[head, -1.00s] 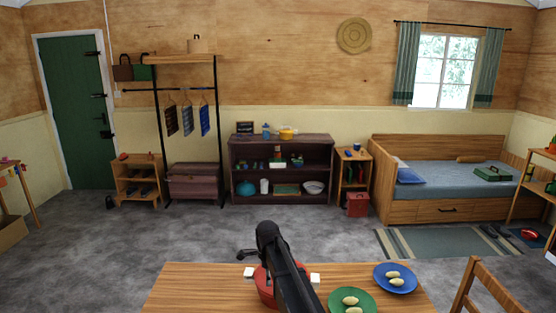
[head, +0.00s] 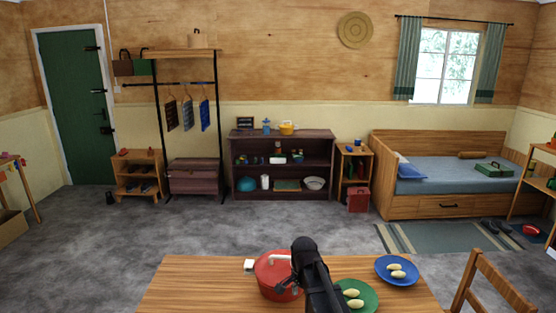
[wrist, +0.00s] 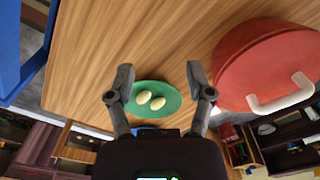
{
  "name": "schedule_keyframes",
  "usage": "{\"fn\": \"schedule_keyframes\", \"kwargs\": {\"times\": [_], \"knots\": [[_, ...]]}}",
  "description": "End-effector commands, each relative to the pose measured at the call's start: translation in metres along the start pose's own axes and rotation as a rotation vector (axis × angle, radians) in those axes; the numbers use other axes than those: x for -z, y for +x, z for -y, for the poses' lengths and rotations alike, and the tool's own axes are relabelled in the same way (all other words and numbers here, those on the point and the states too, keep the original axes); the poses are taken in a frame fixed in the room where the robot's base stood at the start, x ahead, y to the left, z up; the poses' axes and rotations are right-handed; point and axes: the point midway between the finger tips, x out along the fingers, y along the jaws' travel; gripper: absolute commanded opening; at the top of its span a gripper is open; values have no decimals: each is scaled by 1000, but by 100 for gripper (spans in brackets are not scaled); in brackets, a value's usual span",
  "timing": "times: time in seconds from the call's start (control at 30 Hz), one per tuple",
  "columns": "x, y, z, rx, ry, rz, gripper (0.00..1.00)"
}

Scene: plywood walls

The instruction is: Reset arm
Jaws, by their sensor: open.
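My gripper (wrist: 160,85) is open in the wrist view, with nothing between its fingers. In that view the green plate (wrist: 171,108) with two pale oval items (wrist: 150,100) shows beyond the gap between them. The red pot (wrist: 262,60) with its white lid handle is at the right, apart from the fingers. In the head view my dark arm (head: 316,275) reaches over the wooden table (head: 190,285), in front of the pot's right side. It hides part of the green plate (head: 369,297).
The red pot (head: 270,275) stands on the table with its lid on. A blue plate (head: 385,279) with two pale oval items lies right of the green one. A wooden chair (head: 490,285) is at the table's right. Grey floor (head: 150,235) is clear beyond the table.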

Motion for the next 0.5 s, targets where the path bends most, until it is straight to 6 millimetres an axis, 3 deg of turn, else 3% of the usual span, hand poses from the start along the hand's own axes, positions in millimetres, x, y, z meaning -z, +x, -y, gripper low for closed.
{"fn": "schedule_keyframes", "kwargs": {"times": [0.03,0.1,0.5], "knots": [[-3,6,-19,0,-53,0,68],[-4,10,-37,0,-139,0,68],[-18,32,-135,0,-622,0,68]]}}
